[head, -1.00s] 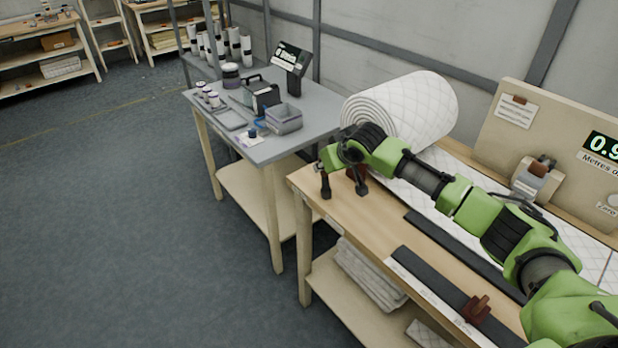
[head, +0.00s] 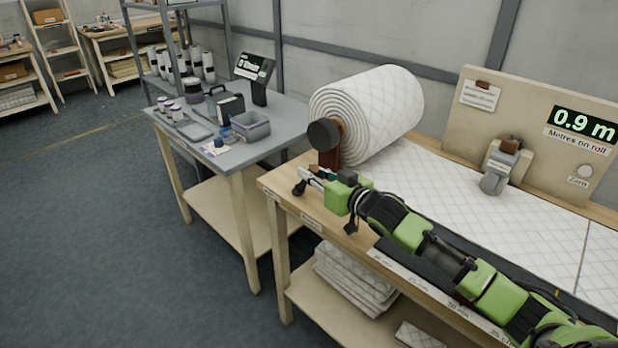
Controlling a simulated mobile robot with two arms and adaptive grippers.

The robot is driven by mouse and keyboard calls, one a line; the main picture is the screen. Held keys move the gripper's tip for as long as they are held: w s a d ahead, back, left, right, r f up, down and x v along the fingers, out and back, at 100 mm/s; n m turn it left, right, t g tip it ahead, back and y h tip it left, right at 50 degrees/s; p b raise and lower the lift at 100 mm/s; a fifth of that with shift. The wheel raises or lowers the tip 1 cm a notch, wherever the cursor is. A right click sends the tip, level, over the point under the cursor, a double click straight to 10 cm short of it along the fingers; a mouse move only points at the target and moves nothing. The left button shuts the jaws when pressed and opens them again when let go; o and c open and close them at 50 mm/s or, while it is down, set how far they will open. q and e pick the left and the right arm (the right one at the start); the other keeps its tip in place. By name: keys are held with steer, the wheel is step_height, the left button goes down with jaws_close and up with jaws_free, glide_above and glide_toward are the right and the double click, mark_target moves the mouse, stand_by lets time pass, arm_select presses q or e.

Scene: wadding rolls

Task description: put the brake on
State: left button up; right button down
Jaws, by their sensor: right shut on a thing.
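A big quilted white wadding roll (head: 368,112) sits on its holder at the left end of the wooden bench. A round black knob (head: 324,134) is on the roll's near end, above a red-brown upright (head: 329,158). My right gripper (head: 306,180) is at the bench's left edge, just below and in front of that upright. It is shut on a small part there, apparently the brake lever, which the fingers and wrist mostly hide. The lever's position cannot be made out. My left gripper is not in view.
Wadding (head: 480,208) lies unrolled along the bench (head: 279,183). A board behind carries a display (head: 583,123) reading 0.9 m and a grey device (head: 497,165). A grey side table (head: 230,160) with bins and a screen stands left. Open floor lies at front left.

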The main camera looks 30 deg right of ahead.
stand_by(0.5)
steer(key=c, duration=1.9)
jaws_free()
steer(key=shift+s+d, duration=0.1)
steer(key=shift+s, duration=0.45)
steer(key=v, duration=1.1)
steer(key=shift+f, duration=0.1)
